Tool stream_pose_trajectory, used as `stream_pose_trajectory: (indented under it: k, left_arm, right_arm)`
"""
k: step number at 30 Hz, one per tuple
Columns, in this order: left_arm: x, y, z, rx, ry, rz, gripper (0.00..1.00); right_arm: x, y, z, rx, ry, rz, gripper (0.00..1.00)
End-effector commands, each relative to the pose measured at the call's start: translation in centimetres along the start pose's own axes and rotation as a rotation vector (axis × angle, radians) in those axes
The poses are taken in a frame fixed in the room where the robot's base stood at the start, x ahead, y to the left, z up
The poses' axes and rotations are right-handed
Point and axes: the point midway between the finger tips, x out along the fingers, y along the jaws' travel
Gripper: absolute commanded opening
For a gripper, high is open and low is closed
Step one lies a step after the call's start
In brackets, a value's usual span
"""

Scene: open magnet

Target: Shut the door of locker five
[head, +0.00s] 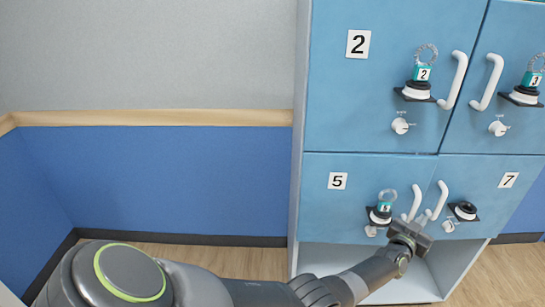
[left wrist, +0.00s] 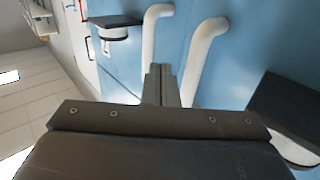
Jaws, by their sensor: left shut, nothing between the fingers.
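Locker five's door (head: 318,215) is the lower left blue door, marked 5. It looks flush or nearly flush with the cabinet front; I cannot tell whether a small gap is left. Its white handle (head: 414,203) stands near its right edge, with a black and white lock bearing a teal tag (head: 383,209) to the left. My left gripper (head: 426,216) is shut and empty, in front of the doors between the handles of lockers five and seven. In the left wrist view its closed fingers (left wrist: 161,84) point at the blue front between two white handles. My right gripper is not in view.
Locker seven's door (head: 500,205) is at the right, with its own white handle (head: 440,200) and black knob (head: 464,210). Locker two's door (head: 345,100) is above. An open white space lies under the lower doors. The floor left of the cabinet is clear.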

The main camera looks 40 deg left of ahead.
Motion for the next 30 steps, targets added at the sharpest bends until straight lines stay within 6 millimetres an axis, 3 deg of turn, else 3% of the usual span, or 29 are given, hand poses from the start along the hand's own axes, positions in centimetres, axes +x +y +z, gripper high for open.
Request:
stream_pose_trajectory:
  k: [12, 30]
  left_arm:
    - [1.8, -1.3, 0.0, 0.004, -0.003, -0.070, 0.00]
    - [2.3, -1.9, -0.4, 0.010, 0.002, -0.092, 0.00]
  right_arm:
    - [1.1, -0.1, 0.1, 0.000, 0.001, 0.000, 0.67]
    - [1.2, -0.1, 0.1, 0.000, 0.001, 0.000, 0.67]
